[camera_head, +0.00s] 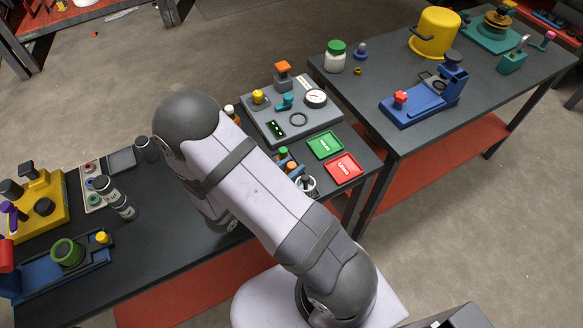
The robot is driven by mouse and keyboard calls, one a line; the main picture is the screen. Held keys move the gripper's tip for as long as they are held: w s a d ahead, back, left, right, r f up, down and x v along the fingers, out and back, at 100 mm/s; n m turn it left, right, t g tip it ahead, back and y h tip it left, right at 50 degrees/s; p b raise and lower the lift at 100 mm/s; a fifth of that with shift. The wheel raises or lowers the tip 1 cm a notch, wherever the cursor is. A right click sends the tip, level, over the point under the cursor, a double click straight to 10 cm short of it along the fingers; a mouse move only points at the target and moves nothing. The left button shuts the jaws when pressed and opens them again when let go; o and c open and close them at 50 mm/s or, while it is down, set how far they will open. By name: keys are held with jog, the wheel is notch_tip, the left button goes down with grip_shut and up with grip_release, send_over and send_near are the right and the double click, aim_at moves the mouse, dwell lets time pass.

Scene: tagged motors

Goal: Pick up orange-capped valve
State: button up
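An orange-capped part (283,75) with a grey body stands upright at the back of a grey panel (320,118) on the middle table; it looks like the orange-capped valve. A smaller item with an orange top (293,165) sits among small capped pieces beside my arm, partly hidden by it. My arm crosses the middle of the view, with its elbow at the left of the grey panel. My gripper is hidden behind the arm, so its opening and anything in it cannot be seen.
Green (325,146) and red (344,166) trays lie in front. Bottles (115,198) stand left.

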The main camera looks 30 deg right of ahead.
aim_at(291, 165)
jog(key=shift+w+d+f, duration=0.1)
jog(key=shift+d+f, duration=0.05)
jog(key=shift+d, duration=0.15)
grip_shut()
jog(key=shift+r, duration=0.2)
jog(key=shift+r, duration=4.85)
